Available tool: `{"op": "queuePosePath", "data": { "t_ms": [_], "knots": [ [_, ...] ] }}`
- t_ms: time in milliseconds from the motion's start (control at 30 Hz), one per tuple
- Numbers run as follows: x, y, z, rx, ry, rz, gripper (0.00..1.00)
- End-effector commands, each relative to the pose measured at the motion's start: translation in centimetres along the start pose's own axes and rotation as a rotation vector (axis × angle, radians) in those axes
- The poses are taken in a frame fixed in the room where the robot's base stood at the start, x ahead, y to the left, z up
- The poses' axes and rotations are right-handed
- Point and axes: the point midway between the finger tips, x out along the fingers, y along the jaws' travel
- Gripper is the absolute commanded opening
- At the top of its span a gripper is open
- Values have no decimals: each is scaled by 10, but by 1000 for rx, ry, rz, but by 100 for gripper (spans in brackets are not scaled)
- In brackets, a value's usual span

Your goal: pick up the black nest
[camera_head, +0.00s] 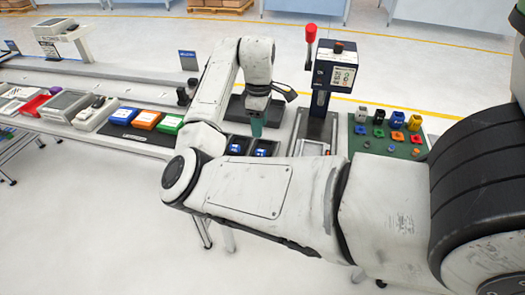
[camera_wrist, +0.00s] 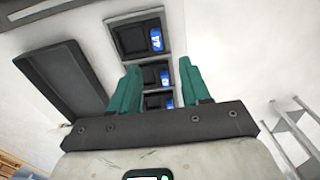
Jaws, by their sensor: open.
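My gripper (camera_head: 257,126) hangs over the light bench, its green fingers open and empty; in the wrist view (camera_wrist: 159,68) the two fingers stand apart. Beyond and between them is a row of black square nests, each holding a blue piece: a far one (camera_wrist: 131,40), a middle one (camera_wrist: 149,76) and a near one partly hidden by my gripper. In the head view two black nests with blue pieces (camera_head: 237,148) show just below my gripper. Which nest is meant I cannot tell. The fingers touch none of them that I can see.
An empty black tray (camera_wrist: 62,80) lies left of the nests in the wrist view. A press with a red knob (camera_head: 320,90) stands right of my gripper. A green board (camera_head: 385,143) with small coloured parts lies further right. Blue, orange and green bins (camera_head: 147,119) are left.

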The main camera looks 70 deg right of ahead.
Motion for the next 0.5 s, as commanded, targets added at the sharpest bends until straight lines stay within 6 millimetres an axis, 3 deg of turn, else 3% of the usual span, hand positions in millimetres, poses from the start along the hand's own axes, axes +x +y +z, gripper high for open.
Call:
{"op": "queuePosePath", "data": {
  "t_ms": [300, 500],
  "knots": [
    [43, 0, 0, -4, -1, -5, 47],
    [56, 1, 0, -3, 0, -3, 47]
  ]
}}
